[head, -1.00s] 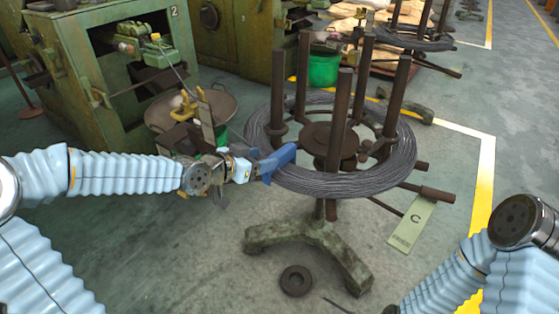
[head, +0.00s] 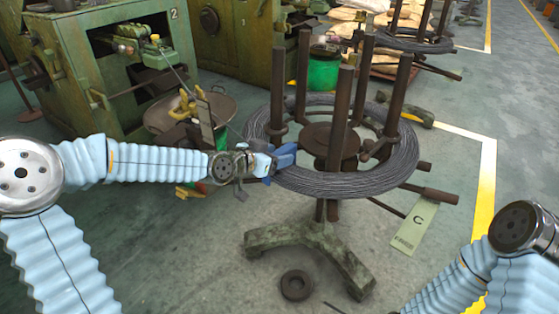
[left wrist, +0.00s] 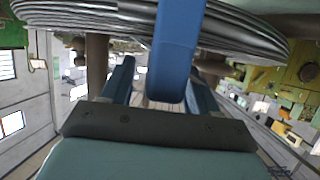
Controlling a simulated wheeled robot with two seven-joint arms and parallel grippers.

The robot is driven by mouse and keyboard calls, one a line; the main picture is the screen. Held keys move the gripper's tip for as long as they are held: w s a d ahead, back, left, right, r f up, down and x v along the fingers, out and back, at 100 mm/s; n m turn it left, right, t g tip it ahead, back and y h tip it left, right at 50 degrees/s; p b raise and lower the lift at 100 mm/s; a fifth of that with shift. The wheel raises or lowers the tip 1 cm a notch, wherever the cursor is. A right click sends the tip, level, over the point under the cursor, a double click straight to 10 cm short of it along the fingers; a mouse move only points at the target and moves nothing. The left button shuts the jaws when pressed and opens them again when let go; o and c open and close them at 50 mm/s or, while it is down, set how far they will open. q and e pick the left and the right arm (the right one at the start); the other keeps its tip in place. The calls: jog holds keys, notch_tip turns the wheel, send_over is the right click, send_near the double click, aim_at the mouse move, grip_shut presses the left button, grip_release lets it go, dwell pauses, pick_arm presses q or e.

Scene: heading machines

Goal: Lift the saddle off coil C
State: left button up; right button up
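Coil C (head: 340,184), a grey wire ring, lies flat around the upright posts of a rusty stand. A tag marked C (head: 415,228) hangs at its right. The blue saddle (head: 285,155) sits over the coil's left edge. In the left wrist view a blue leg of the saddle (left wrist: 178,50) hangs in front of the coil (left wrist: 95,20). My left gripper (head: 266,165) is at the saddle, level with the coil. In the left wrist view its two fingers (left wrist: 162,88) stand apart on either side of the leg, with a gap at the left finger. My right gripper is out of view.
The stand's feet (head: 310,245) spread over the floor below, with a dark ring (head: 296,285) nearby. A horizontal bar (head: 427,193) juts out right of the stand. Green machine 2 (head: 120,70) and a pan (head: 218,108) are at the left. A green bucket (head: 323,70) stands behind.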

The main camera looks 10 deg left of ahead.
pick_arm(q)
grip_shut()
